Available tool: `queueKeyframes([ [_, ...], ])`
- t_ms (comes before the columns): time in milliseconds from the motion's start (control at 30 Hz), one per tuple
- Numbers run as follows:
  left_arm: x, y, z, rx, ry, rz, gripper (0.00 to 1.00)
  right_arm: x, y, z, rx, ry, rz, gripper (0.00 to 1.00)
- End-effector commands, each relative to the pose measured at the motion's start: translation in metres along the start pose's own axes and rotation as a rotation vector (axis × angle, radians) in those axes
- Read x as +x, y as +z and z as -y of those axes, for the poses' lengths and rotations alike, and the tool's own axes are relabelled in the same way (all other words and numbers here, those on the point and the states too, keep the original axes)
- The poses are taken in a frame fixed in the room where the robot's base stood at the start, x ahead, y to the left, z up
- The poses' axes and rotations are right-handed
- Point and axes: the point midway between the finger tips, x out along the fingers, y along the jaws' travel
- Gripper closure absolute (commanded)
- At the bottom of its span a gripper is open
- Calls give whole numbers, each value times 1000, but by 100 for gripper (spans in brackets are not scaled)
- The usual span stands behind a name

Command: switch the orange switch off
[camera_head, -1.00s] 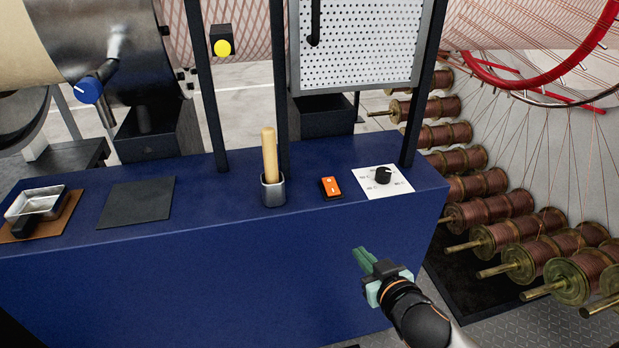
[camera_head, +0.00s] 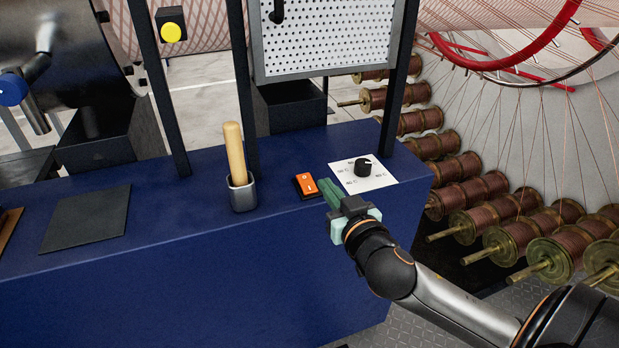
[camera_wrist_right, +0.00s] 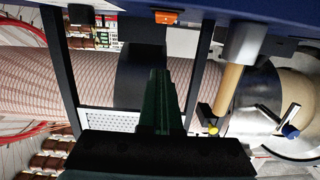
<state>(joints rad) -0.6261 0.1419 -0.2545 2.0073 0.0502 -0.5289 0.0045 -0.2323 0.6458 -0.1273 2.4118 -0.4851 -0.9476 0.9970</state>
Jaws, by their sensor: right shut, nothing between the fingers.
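The orange switch (camera_head: 306,185) sits in a black frame on the blue bench top, near its front edge. Its rocker shows white marks. The switch also shows at the top of the right wrist view (camera_wrist_right: 166,17), seen at a low angle. My right gripper (camera_head: 324,187) is just right of the switch, its green fingers shut and empty, pointing up and left toward the bench. Whether the fingertips touch the switch frame cannot be told. In the right wrist view the shut fingers (camera_wrist_right: 158,75) point toward the switch, apart from it in the picture. My left gripper is not in view.
A black knob (camera_head: 364,166) on a white dial plate (camera_head: 384,180) stands right of the switch. A metal cup (camera_head: 243,195) with a wooden handle (camera_head: 234,152) stands left of it. Black posts rise behind. Copper spools (camera_head: 467,192) line the right. A dark mat (camera_head: 88,218) lies left.

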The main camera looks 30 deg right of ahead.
Motion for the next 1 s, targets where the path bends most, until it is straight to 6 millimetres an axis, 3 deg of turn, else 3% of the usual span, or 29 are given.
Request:
queueKeyframes([
  [600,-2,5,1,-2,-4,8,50,97,-2,-1,-3,2,-3,100],
  [733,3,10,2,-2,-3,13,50,101,24,0,-3,0,4,100],
  [1000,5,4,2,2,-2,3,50,105,39,0,-2,0,1,100],
])
